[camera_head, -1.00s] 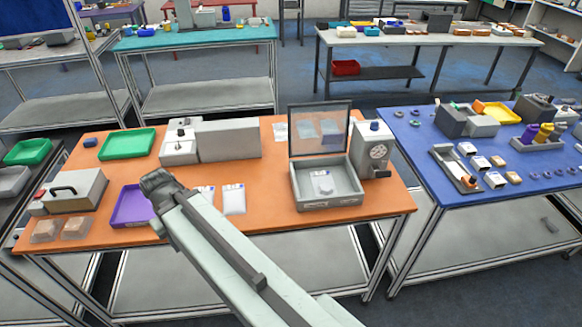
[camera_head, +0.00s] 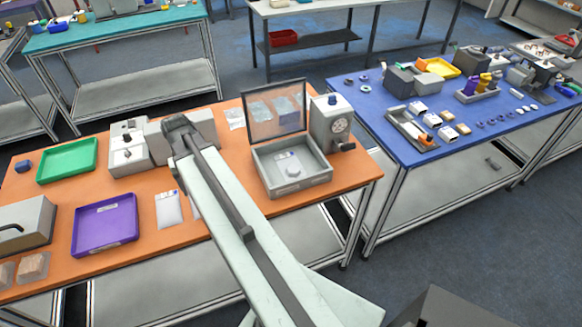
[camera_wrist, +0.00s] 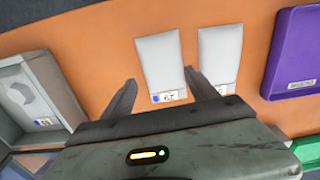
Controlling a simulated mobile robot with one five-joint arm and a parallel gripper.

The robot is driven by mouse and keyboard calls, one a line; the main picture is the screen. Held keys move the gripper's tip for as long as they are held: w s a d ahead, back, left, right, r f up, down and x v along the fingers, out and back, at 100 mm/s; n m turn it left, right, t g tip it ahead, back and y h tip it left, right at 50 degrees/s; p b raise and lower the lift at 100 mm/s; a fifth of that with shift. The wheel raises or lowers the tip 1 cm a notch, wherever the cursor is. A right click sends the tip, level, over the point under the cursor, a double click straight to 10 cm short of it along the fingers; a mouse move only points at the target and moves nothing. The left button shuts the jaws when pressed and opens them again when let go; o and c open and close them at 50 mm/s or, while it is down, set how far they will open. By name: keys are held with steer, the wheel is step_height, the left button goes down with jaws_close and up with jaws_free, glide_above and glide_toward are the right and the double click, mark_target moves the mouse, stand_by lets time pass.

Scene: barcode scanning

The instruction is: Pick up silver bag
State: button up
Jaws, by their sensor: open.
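Two pale silver-white bags lie flat side by side on the orange table; one (camera_head: 168,208) shows in the head view, and the other is mostly behind my arm. In the wrist view, one bag (camera_wrist: 160,62) lies between the open fingers of my gripper (camera_wrist: 162,90), with a small label at its lower end. The second bag (camera_wrist: 220,52) lies just to its right, partly behind the right finger. My gripper (camera_head: 180,132) is empty above the table in the head view; its fingertips are hidden there. Another labelled bag (camera_head: 290,168) lies inside the grey open-lidded box.
The grey box (camera_head: 293,190) stands right of the bags, beside a grey device (camera_head: 332,128). A purple tray (camera_head: 105,222) and green tray (camera_head: 68,160) are to the left. Bare orange table (camera_head: 150,180) surrounds the bags. A blue table (camera_head: 430,150) stands at right.

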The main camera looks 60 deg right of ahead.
steer(key=s+d+r+m+p, duration=0.1)
steer(key=s+d+m, duration=0.25)
steer(key=d, duration=0.45)
steer(key=s+d+r+m, duration=0.15)
steer(key=s+d, duration=0.25)
steer(key=d, duration=0.5)
steer(key=m+p, duration=0.1)
steer(key=m, duration=0.4)
glide_toward(293, 168)
steer(key=shift+d+f, duration=0.4)
steer(key=f+b, duration=0.8)
steer(key=shift+a+f, duration=0.1)
steer(key=shift+a, duration=0.2)
steer(key=shift+r, duration=0.2)
jaws_close()
